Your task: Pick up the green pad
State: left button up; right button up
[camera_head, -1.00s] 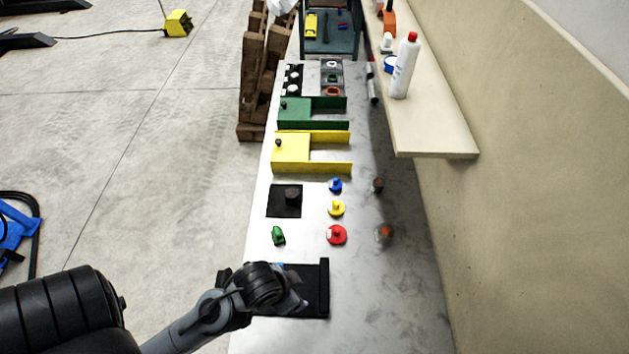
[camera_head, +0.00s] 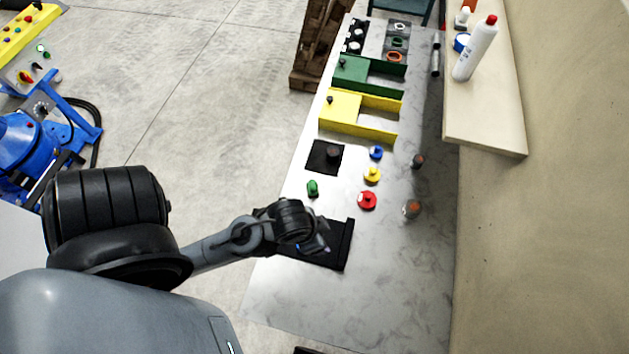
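A small green piece (camera_head: 313,188), which I take for the green pad, lies on the marble-topped table near its left edge. Beside it to the right are a red pad (camera_head: 367,201), a yellow pad (camera_head: 372,175) and a blue pad (camera_head: 376,153), each round with a knob. My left gripper (camera_head: 318,243) is over a black tray (camera_head: 346,245), just below the green piece in the picture and apart from it. Its wrist hides the fingers, so I cannot tell whether it is open.
A black plate with a knob (camera_head: 325,156), a yellow holder (camera_head: 343,108) and a green holder (camera_head: 352,72) stand farther along the table. A shelf (camera_head: 488,137) with a white bottle (camera_head: 475,50) overhangs the right side.

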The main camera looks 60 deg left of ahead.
dwell(0.4)
jog(key=o, duration=0.6)
jog(key=shift+o, duration=0.2)
jog(key=shift+w+r, duration=0.1)
